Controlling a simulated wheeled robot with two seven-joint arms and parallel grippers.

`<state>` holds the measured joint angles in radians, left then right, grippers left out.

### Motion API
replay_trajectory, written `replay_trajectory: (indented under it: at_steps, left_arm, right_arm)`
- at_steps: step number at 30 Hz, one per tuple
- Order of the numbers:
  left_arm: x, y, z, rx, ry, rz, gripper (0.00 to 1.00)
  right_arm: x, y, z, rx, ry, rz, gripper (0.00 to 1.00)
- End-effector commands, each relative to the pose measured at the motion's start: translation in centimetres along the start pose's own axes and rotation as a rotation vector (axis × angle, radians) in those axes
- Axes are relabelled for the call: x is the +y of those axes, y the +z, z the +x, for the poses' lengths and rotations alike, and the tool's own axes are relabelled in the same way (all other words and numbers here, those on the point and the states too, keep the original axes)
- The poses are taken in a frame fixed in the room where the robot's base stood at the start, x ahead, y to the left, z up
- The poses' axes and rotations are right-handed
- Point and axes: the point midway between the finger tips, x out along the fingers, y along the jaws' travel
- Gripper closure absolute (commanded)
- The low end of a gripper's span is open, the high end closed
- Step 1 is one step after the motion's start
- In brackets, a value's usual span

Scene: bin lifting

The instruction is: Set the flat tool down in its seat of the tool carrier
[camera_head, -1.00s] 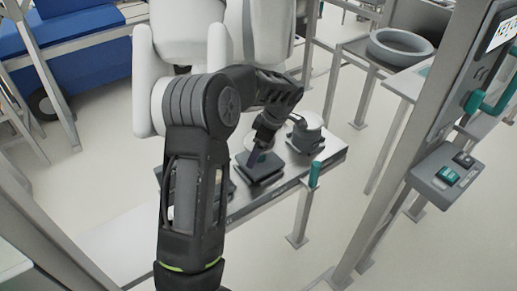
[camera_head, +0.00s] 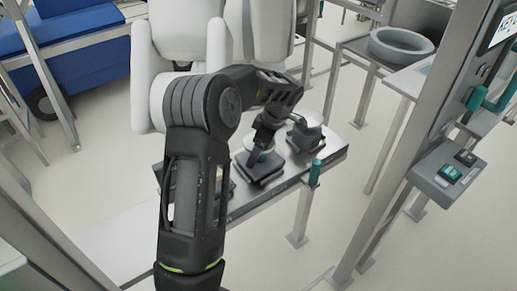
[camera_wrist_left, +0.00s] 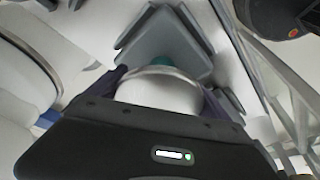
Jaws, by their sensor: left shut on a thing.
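My left gripper (camera_head: 257,153) is low over the tool carrier (camera_head: 240,206), a grey bench plate with dark seat blocks. It also shows in the left wrist view (camera_wrist_left: 162,92), shut on a pale rounded tool (camera_wrist_left: 158,94) with a metal rim, which I take for the flat tool. A teal part shows just beyond it. A dark grey seat block (camera_head: 264,171) lies right below the gripper; its wide face shows in the wrist view (camera_wrist_left: 165,35). Whether the tool touches the block I cannot tell. My right gripper is not in view.
A round silver-topped tool (camera_head: 307,121) stands on a dark block close at the right. My left arm partly hides the carrier's left side. A grey post and a button box (camera_head: 446,174) stand at the right. A grey ring (camera_head: 400,45) lies on a back table.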

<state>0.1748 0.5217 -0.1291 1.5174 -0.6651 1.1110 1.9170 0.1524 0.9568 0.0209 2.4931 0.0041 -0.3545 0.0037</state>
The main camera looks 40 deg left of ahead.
Motion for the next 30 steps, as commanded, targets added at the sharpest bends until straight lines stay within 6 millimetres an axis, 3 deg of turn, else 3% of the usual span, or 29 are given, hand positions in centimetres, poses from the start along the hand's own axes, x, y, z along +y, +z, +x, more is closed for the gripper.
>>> replay_trajectory:
  at_steps: [5,6,9,20,30]
  left_arm:
    - [0.1,-0.1,-0.2,0.0,0.004,-0.001,0.82]
    - [0.1,-0.1,-0.2,0.0,0.004,-0.001,0.06]
    - [0.1,-0.1,-0.1,0.0,0.003,-0.001,0.0]
    - [0.0,0.0,-0.1,0.0,0.0,0.0,0.0]
    - [0.1,0.0,-5.5,0.0,0.005,-0.001,0.0]
  right_arm:
    - [0.0,0.0,0.0,0.0,0.0,0.0,0.0]
    - [0.0,0.0,0.0,0.0,0.0,0.0,0.0]
    - [0.0,0.0,0.0,0.0,0.0,0.0,0.0]
    - [-0.3,-0.4,-0.2,0.011,-0.01,-0.006,0.0]
    - [0.0,-0.3,0.6,0.009,-0.008,-0.006,0.0]
